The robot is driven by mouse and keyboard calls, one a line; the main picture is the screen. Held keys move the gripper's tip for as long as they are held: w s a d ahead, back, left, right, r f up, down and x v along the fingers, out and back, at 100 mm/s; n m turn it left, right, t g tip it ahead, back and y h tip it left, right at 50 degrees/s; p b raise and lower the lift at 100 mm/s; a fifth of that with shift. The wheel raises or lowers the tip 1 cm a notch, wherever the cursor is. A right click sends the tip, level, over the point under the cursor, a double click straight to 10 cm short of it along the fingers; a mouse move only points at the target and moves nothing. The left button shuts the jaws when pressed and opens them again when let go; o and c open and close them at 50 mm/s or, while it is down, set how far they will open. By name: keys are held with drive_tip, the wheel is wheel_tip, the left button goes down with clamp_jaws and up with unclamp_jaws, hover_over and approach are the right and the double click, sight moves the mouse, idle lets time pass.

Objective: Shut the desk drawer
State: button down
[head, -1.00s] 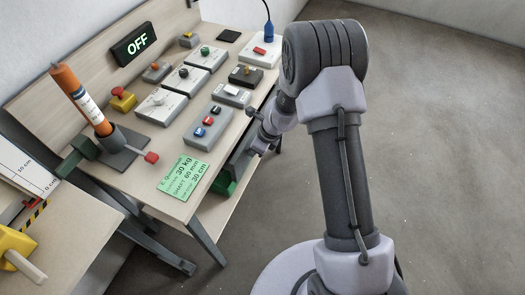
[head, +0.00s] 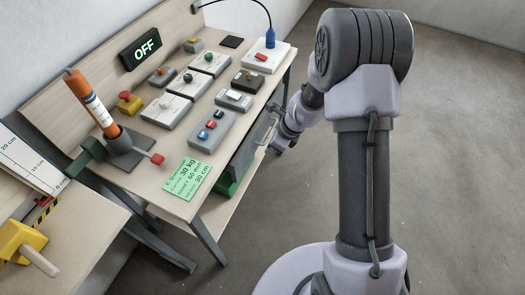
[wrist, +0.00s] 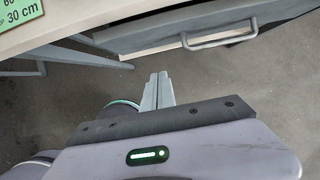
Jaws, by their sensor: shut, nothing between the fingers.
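The desk drawer (head: 243,157) is a dark grey box under the right part of the desktop. Its pale bar handle (head: 267,129) faces my arm. In the wrist view, the dark drawer front (wrist: 150,35) spans the top, with the handle (wrist: 222,39) right of centre. How far the drawer stands out is hard to tell. My gripper (head: 277,148) is beside the drawer front, small and partly hidden by my wrist. In the wrist view, its fingers (wrist: 158,76) are together and empty. They point towards the drawer front, below and left of the handle, with a visible gap.
The desk (head: 150,195) carries several button and switch boxes, an orange cylinder (head: 92,103) in a stand and a green card (head: 187,178). A dark desk leg (head: 208,241) stands at the front. Open concrete floor (head: 455,160) lies to the right.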

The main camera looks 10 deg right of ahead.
drive_tip(key=s+f+n+g+y+b, duration=0.1)
drive_tip(key=s+f+g+y+b, duration=0.1)
drive_tip(key=s+f+y, duration=0.35)
drive_tip(key=m+t+y+b, duration=0.1)
drive_tip(key=t+y+b, duration=0.2)
drive_tip(key=t+y, duration=0.5)
approach(242, 166)
drive_tip(key=w+a+b, duration=0.1)
drive_tip(key=a, duration=0.1)
drive_tip(key=a+t+h+b, duration=0.1)
drive_tip(key=a, duration=0.1)
drive_tip(key=w+a+h+b, duration=0.1)
drive_tip(key=a+b, duration=0.1)
drive_tip(key=shift+w+r+t, duration=0.1)
drive_tip(key=shift+w+t, duration=0.2)
drive_tip(key=shift+a, duration=0.1)
drive_tip(key=shift+w+r, duration=0.1)
